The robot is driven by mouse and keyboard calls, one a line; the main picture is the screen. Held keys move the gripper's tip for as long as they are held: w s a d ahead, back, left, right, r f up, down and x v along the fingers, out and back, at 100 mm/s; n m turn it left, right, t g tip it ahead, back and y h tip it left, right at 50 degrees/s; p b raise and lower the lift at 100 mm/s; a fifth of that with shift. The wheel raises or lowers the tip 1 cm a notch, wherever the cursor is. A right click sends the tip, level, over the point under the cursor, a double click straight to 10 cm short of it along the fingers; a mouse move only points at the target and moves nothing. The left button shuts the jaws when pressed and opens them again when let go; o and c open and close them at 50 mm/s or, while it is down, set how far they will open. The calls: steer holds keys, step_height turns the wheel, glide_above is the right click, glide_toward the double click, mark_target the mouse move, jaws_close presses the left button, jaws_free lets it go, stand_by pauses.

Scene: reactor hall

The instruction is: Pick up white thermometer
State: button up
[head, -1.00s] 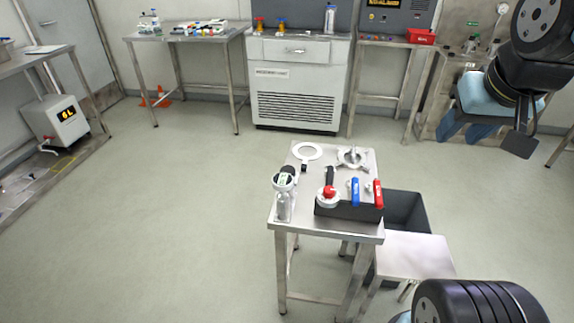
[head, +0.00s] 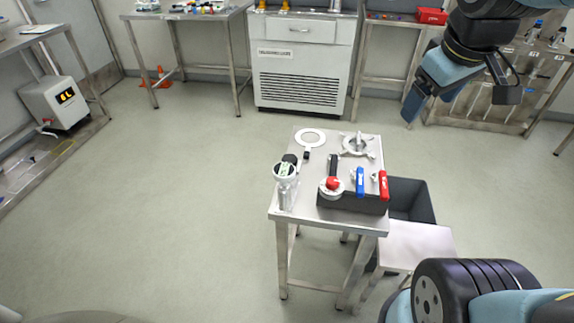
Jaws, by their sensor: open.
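A small steel table (head: 331,232) stands in the middle of the head view. On its left side is an upright clear and silver instrument with a round white-rimmed dial (head: 285,171) and a black part behind it. It may be the white thermometer, but I cannot tell for sure. A flat white ring with a short black handle (head: 311,138) lies at the table's back left. My gripper (head: 424,108) hangs at the upper right, well apart from the table items. It is open, its blue fingers point down and left, and nothing shows between them.
A black holder (head: 351,205) carries a red-knobbed valve (head: 332,184), a blue handle (head: 360,182) and a red handle (head: 383,185). A metal spoked part (head: 357,146) lies behind. A dark bin (head: 410,200) and white stool (head: 416,243) stand at the right. Floor left is clear.

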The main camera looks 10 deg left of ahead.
steer(key=shift+o, duration=0.5)
steer(key=w+a+f+n+g, duration=0.1)
steer(key=w+a+f+n, duration=0.1)
steer(key=w+a+n, duration=0.1)
steer(key=a+n, duration=0.1)
steer(key=n, duration=0.1)
steer(key=shift+a+n, duration=0.3)
steer(key=shift+a, duration=0.05)
steer(key=n+g, duration=0.4)
steer(key=n, duration=1.9)
glide_above(284, 169)
step_height(284, 169, down, 13)
steer(key=f, duration=0.8)
steer(key=shift+s+a+f, duration=0.15)
steer(key=shift+a+f, duration=0.05)
steer(key=shift+a, duration=0.2)
steer(key=shift+w+d+f, duration=0.1)
steer(key=shift+d+f, duration=0.1)
steer(key=shift+f, duration=1.15)
steer(key=shift+w+d+f, duration=0.1)
steer(key=shift+d+f, duration=0.1)
steer(key=shift+f, duration=1.1)
steer(key=shift+c, duration=0.3)
steer(key=c, duration=1.2)
